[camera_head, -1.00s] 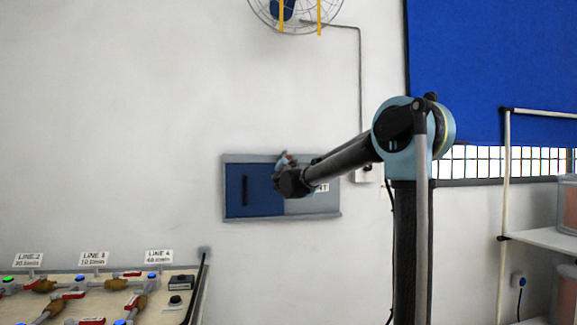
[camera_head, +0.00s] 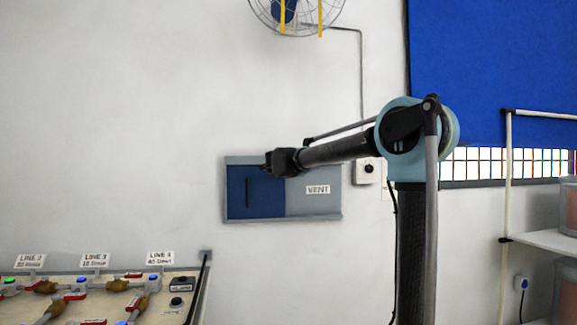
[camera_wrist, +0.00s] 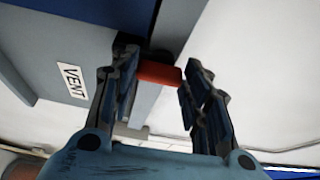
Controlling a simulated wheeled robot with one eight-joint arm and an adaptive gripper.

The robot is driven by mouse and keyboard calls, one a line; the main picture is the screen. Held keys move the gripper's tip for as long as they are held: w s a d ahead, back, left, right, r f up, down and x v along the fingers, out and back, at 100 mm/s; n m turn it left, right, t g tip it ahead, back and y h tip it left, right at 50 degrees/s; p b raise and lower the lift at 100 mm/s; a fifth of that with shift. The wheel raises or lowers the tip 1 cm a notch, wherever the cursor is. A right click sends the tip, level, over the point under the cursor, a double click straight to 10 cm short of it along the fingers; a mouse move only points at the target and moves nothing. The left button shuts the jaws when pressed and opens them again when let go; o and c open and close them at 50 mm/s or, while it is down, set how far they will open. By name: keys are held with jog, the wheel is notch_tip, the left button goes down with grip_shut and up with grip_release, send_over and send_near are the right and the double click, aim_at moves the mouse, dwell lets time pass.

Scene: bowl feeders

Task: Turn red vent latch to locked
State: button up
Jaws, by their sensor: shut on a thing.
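The red vent latch (camera_wrist: 158,74) is a short red bar at the edge of the vent panel in the wrist view. My gripper (camera_wrist: 161,66) has a finger on each side of it and is shut on it. The fingers hide parts of the latch's ends. In the head view my gripper (camera_head: 270,162) is at the top edge of the vent panel (camera_head: 300,207), and the latch cannot be made out there. The panel has a blue part with a dark upright handle (camera_head: 247,192) and a grey part with a VENT label (camera_head: 318,189).
A bench with valves (camera_head: 180,271) stands low at the left. A wall fan (camera_head: 290,12) hangs above the panel. A small switch box (camera_head: 368,171) is right of it. Shelving (camera_head: 540,238) stands at the right. The wall left of the panel is bare.

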jog(key=shift+d+m+g, duration=0.15)
jog(key=shift+m+g, duration=0.15)
jog(key=shift+m, duration=0.2)
jog(key=o, duration=1.1)
jog(key=shift+f, duration=0.1)
jog(key=shift+c, duration=0.2)
jog(key=s+a, duration=0.1)
jog(key=s, duration=1)
jog(key=shift+s+a, duration=0.2)
jog(key=shift+s, duration=0.15)
